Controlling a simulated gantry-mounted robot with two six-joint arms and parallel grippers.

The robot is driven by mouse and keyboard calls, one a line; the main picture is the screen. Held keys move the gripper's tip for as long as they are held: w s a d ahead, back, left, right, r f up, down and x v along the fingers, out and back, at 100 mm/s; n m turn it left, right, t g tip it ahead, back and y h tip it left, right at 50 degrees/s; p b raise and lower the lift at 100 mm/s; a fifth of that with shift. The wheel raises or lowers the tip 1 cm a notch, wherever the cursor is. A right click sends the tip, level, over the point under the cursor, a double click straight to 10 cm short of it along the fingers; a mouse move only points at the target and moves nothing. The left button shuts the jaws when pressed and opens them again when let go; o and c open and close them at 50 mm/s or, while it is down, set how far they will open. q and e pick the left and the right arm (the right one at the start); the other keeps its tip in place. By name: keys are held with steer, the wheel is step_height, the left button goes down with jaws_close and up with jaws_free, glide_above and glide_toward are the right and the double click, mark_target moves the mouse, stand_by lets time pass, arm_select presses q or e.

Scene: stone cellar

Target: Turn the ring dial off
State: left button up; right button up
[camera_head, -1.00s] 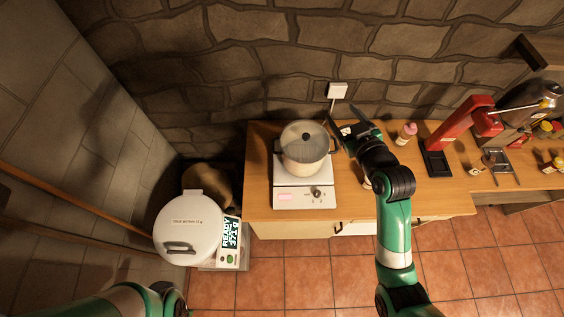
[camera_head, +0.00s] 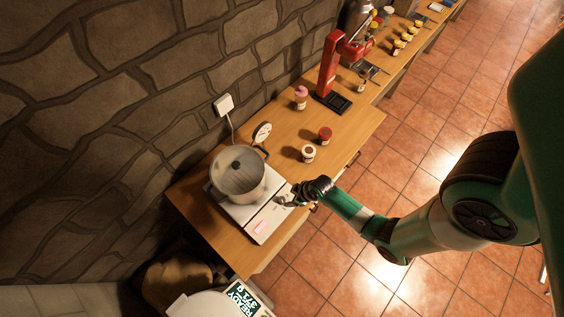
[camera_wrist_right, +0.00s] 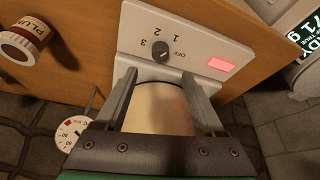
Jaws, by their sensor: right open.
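I cannot tell which mark the dial points at. A red display (camera_wrist_right: 221,65) glows beside it. My right gripper (camera_head: 285,199) is at the front of the hot plate and hides the dial in the head view. In the wrist view the right gripper (camera_wrist_right: 162,75) is open, its fingers either side of the pot and short of the dial.
A round gauge (camera_head: 262,132) stands near the pot. Two small jars (camera_head: 308,153) (camera_head: 325,135) stand on the counter (camera_head: 225,237) beside the hot plate. A red press (camera_head: 328,68) is farther along. A white scale-like device (camera_head: 245,300) is at the bottom.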

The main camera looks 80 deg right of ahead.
mark_target(282, 200)
steer(key=b+x, duration=0.3)
steer(key=x, duration=0.7)
steer(key=shift+w+b, duration=0.1)
steer(key=shift+b, duration=0.2)
arm_select(q)
step_height(282, 200, down, 5)
steer(key=shift+w+r, duration=0.1)
arm_select(e)
steer(key=shift+r, duration=0.1)
jaws_close()
